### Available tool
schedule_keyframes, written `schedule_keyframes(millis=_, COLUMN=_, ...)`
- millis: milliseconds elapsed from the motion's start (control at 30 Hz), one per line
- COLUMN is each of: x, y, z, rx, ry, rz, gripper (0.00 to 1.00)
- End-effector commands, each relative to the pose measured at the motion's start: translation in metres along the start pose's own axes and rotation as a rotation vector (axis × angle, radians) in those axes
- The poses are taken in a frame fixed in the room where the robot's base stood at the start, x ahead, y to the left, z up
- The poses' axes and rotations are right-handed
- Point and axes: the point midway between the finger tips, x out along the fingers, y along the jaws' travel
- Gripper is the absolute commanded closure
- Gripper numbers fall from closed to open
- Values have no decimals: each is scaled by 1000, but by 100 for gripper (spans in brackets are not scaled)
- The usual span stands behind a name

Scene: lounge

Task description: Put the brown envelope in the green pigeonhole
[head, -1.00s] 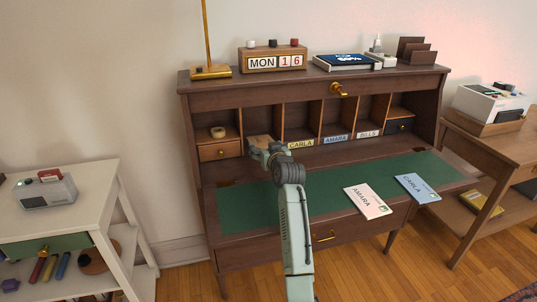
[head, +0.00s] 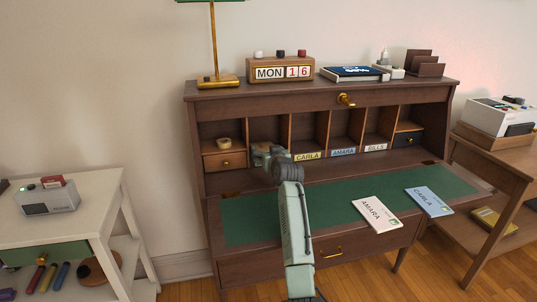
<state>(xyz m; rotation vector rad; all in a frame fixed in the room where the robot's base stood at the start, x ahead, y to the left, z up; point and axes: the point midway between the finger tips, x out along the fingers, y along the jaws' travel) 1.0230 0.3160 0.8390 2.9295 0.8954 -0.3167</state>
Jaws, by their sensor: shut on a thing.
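My gripper (head: 262,154) is at the leftmost tall pigeonhole (head: 264,129) of the desk, just left of the one labelled CARLA. It is shut on the brown envelope, which is mostly hidden by the gripper and hard to tell from the brown wood. My gripper and wrist cover this pigeonhole's lower front, so no label or green mark shows there. Other pigeonholes have a yellow CARLA label (head: 308,156), a blue AMARA label (head: 343,152) and a pale BILLS label (head: 375,147).
A pale AMARA envelope (head: 376,214) and a blue CARLA envelope (head: 428,201) lie on the green writing surface (head: 330,200). A small drawer (head: 225,161) with a tape roll on top is left of my gripper. A white side table (head: 85,222) stands at left.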

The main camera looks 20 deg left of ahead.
Motion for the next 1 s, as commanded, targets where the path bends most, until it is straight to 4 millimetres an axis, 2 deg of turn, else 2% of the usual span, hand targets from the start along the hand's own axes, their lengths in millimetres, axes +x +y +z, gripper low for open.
schedule_keyframes(millis=67, x=0, y=0, z=0, rx=0, ry=0, rz=0, gripper=47)
schedule_keyframes(millis=100, x=0, y=0, z=0, rx=0, ry=0, rz=0, gripper=25)
schedule_keyframes(millis=433, x=0, y=0, z=0, rx=0, ry=0, rz=0, gripper=3)
schedule_keyframes(millis=700, x=0, y=0, z=0, rx=0, ry=-1, rz=0, gripper=3)
schedule_keyframes(millis=1000, x=0, y=0, z=0, rx=0, ry=0, rz=0, gripper=23)
